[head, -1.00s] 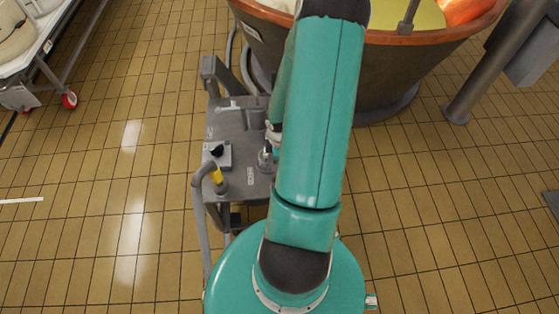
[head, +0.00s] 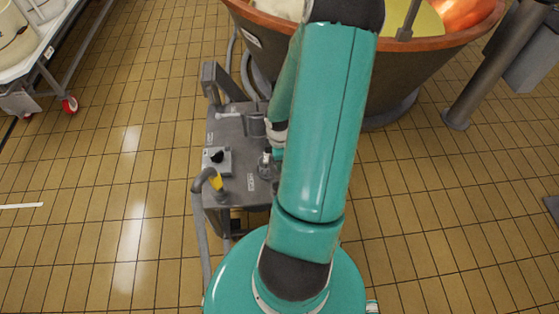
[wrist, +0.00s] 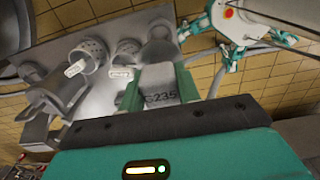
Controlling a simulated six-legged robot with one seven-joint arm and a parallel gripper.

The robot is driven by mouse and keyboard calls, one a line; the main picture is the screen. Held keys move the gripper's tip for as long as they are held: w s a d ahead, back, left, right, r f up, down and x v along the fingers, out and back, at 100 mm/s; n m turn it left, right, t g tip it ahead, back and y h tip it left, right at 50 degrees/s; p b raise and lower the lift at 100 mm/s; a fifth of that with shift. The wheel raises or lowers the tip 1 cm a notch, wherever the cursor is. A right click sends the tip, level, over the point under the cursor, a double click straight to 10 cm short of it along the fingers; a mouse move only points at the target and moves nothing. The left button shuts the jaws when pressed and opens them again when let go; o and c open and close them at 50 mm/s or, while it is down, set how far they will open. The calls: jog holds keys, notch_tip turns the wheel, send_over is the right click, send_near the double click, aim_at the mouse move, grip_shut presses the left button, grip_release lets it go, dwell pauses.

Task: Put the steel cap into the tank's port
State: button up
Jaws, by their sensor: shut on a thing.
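The tank is a grey steel box (head: 228,128) on the floor in the head view, with several fittings on its top. The wrist view shows its top (wrist: 55,58) close up, with two open round cylinders (wrist: 88,56) side by side bearing white tags. My gripper (wrist: 157,82) has its green fingers shut on a grey steel piece marked G235, apparently the steel cap (wrist: 161,84). A dark grey round shape (wrist: 158,48) shows just beyond it; I cannot tell whether it is the port. In the head view my arm hides most of the gripper and the cap.
A large copper vat (head: 350,70) stands behind the tank. A hose (head: 200,215) with a yellow part runs down the tank's left side. A grey post (head: 482,85) is at the right. A white cart (head: 40,55) stands far left.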

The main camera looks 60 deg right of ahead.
jog(key=shift+r, duration=1.6)
